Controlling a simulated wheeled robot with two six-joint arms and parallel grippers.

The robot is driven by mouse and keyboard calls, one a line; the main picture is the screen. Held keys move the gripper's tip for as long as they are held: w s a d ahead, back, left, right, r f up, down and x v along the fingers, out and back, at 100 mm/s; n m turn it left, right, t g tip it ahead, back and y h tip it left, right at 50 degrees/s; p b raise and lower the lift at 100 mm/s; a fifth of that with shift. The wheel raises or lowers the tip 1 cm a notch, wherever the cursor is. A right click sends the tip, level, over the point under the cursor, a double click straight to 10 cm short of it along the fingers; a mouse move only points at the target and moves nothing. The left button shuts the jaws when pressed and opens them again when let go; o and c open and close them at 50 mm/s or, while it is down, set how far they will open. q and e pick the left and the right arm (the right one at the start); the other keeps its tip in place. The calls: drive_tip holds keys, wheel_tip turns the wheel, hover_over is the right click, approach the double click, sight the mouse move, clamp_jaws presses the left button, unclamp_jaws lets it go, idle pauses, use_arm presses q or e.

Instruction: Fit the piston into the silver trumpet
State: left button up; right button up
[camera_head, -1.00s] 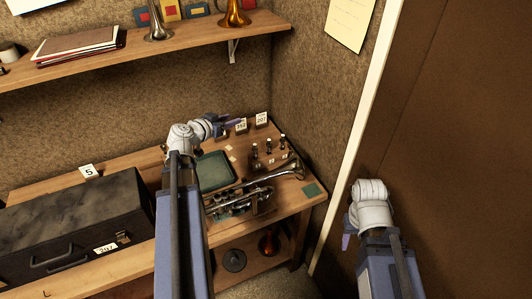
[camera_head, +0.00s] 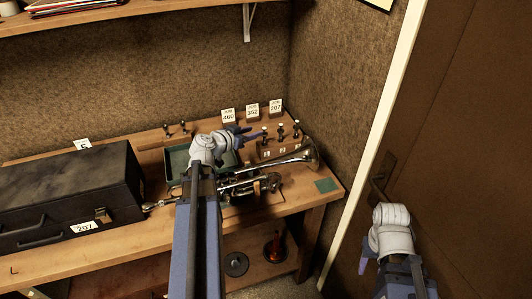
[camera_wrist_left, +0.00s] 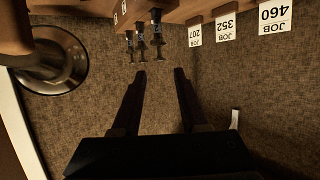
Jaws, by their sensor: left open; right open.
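The silver trumpet (camera_head: 290,160) lies on the bench with its bell to the right; my left arm hides part of it. Its bell also shows in the left wrist view (camera_wrist_left: 50,62). Several dark pistons, such as the middle one (camera_head: 281,132), stand upright in a numbered wooden block (camera_head: 270,153) behind the trumpet. They also show in the left wrist view (camera_wrist_left: 140,48). My left gripper (camera_head: 245,134) is open and empty above the bench, just left of the block and apart from the pistons. My right gripper (camera_head: 363,265) is open, off the bench near the door.
A green tray (camera_head: 176,165) lies partly behind my left arm. Job cards 460 (camera_head: 228,116), 352 (camera_head: 252,111) and 207 (camera_head: 275,107) stand at the back. A black case (camera_head: 70,190) fills the bench's left. A green patch (camera_head: 326,185) marks the front right corner.

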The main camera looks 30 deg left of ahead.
sight(264, 131)
use_arm(q)
drive_tip(key=shift+f+b, duration=0.4)
drive_tip(key=shift+f, duration=0.5)
use_arm(e)
drive_tip(key=shift+f, duration=0.9)
use_arm(q)
drive_tip(key=shift+b+x, duration=1.2)
drive_tip(key=shift+x, duration=2.75)
drive_tip(key=shift+r, duration=0.25)
drive_tip(key=shift+c, duration=0.4)
clamp_jaws()
use_arm(e)
wheel_tip(264, 131, down, 2)
drive_tip(key=shift+f, duration=0.15)
